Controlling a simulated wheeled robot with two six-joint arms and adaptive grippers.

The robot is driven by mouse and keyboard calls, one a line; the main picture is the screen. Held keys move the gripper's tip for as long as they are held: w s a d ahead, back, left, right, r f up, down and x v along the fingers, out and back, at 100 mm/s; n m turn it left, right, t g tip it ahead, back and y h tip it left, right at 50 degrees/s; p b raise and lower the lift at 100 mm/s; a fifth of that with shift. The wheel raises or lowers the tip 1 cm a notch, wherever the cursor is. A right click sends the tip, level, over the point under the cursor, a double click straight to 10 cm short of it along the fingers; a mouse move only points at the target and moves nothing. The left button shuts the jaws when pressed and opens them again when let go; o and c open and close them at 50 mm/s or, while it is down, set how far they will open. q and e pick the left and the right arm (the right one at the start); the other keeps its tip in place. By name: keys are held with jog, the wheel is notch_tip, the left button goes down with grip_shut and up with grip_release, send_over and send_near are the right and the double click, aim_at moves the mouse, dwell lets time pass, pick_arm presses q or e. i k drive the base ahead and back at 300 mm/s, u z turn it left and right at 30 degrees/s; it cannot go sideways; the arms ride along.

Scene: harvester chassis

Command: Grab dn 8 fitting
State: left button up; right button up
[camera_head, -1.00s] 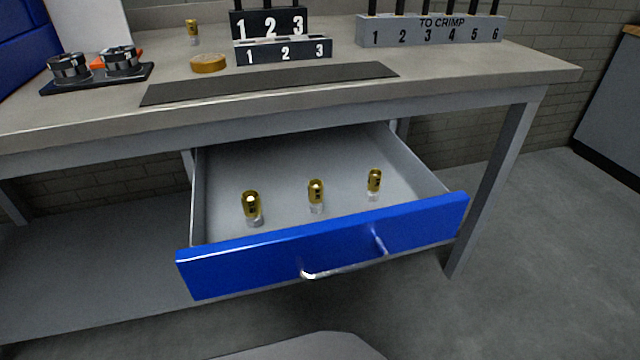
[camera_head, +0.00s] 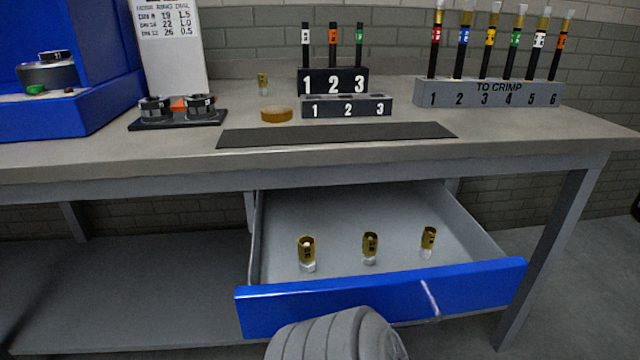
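The open blue-fronted drawer (camera_head: 380,300) holds three brass fittings with pale hex bases, standing upright in a row. The left fitting (camera_head: 307,251) looks the largest, the middle fitting (camera_head: 370,246) is a little smaller, and the right fitting (camera_head: 428,241) looks the slimmest. Dark markings show on them but are too small to read, so I cannot tell which is DN 8. Another small brass fitting (camera_head: 263,84) stands on the table at the back.
On the table (camera_head: 540,125) are a grey TO CRIMP rack (camera_head: 490,95) with several hoses, black numbered holders (camera_head: 347,107), a dark mat (camera_head: 335,134), a brass disc (camera_head: 276,115) and a two-ring tray (camera_head: 178,118). A blue machine (camera_head: 60,105) stands left.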

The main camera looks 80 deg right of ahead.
aim_at(429, 233)
jog(key=u, duration=0.2)
jog(key=k, duration=1.55)
jog(key=z, duration=0.65)
